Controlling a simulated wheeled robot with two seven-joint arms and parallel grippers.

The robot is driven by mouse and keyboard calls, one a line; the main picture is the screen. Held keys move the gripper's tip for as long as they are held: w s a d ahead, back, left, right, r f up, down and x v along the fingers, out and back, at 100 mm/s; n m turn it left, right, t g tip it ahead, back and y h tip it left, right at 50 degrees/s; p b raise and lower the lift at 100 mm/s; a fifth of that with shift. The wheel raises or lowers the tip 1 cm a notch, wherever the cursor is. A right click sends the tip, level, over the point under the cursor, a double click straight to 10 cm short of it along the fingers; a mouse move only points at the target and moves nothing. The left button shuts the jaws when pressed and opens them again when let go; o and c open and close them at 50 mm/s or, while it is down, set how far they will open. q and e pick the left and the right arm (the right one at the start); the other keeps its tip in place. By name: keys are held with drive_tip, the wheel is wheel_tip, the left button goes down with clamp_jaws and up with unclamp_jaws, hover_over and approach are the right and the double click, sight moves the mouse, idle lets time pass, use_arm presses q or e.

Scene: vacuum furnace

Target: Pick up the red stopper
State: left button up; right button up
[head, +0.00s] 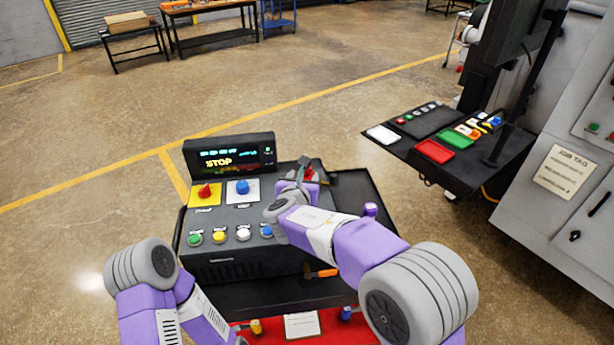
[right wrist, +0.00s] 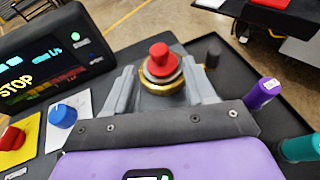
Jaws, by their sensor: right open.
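The red stopper (right wrist: 162,60) stands upright on a brass-coloured ring, seen in the right wrist view. In the head view a small part of it (head: 308,174) shows beyond my right gripper (head: 298,183). In the right wrist view my right gripper (right wrist: 161,88) is open, with one grey finger on each side of the stopper's near side. I cannot tell whether either finger touches it. My left arm shows at the lower left of the head view, but its gripper is out of view.
The black console (head: 240,215) has a STOP display (head: 230,156), a red knob (head: 205,192), a blue knob (head: 242,186) and several coloured buttons. A purple-capped item (right wrist: 262,93) and a teal item (right wrist: 300,148) stand right of the gripper. A side panel (head: 435,150) is at right.

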sight(307, 176)
drive_tip(key=x, duration=0.4)
drive_tip(key=r+p+x, duration=0.1)
drive_tip(key=x, duration=0.1)
drive_tip(key=shift+w, duration=0.2)
drive_tip(key=shift+c, duration=0.5)
clamp_jaws()
